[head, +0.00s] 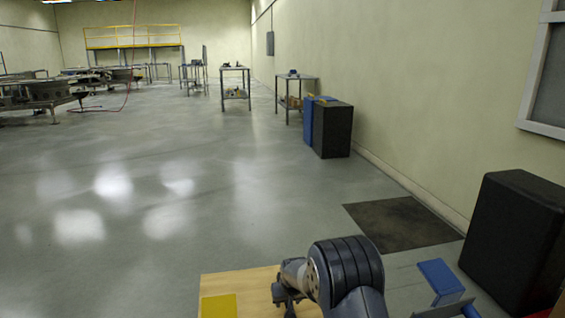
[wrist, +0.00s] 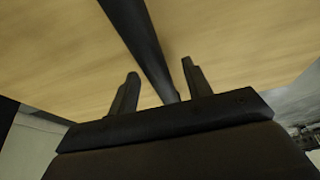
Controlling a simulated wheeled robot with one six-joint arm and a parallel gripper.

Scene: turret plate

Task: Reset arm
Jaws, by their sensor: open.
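My gripper (wrist: 160,78) shows in the wrist view with its two dark fingers apart and nothing visibly held between them. A pale wooden surface (wrist: 230,50) fills the upper part of that view, and a long dark bar (wrist: 138,35) runs across it down to between the fingers. I cannot tell whether the bar touches the gripper. In the head view my arm is bent at the bottom centre, with its end low over a wooden top (head: 240,284). The fingertips are not clear there.
A yellow pad (head: 218,306) lies on the wooden top. A blue-topped item (head: 440,275) and a black box (head: 513,240) stand at the right. A dark mat (head: 402,224) lies by the wall. Open floor (head: 130,210) spreads left, with tables (head: 235,88) farther back.

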